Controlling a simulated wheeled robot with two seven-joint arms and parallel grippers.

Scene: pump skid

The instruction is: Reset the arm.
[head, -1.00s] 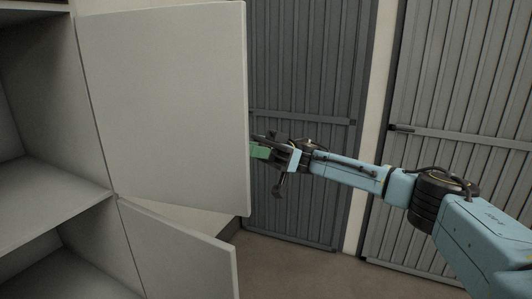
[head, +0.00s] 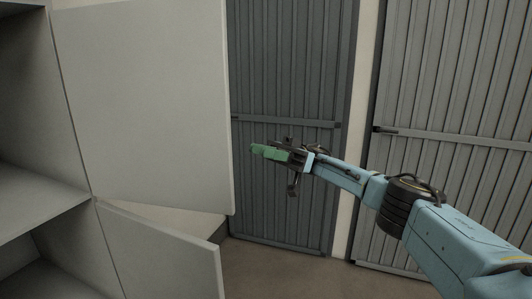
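My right arm comes in from the right edge, with its gripper (head: 268,153) pointing left in front of the dark ribbed door. Green parts show at its tip; I cannot tell whether they are the fingers or something held, nor whether the fingers are open or shut. The gripper is clear of the open upper cabinet door (head: 145,105), just to the right of its edge. My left gripper is not in view.
An open cabinet with bare shelves (head: 35,205) stands at the left. Its lower door (head: 160,255) is also open. Behind are a dark ribbed door (head: 280,75) and a lighter ribbed door (head: 460,100). The floor (head: 285,275) visible below is clear.

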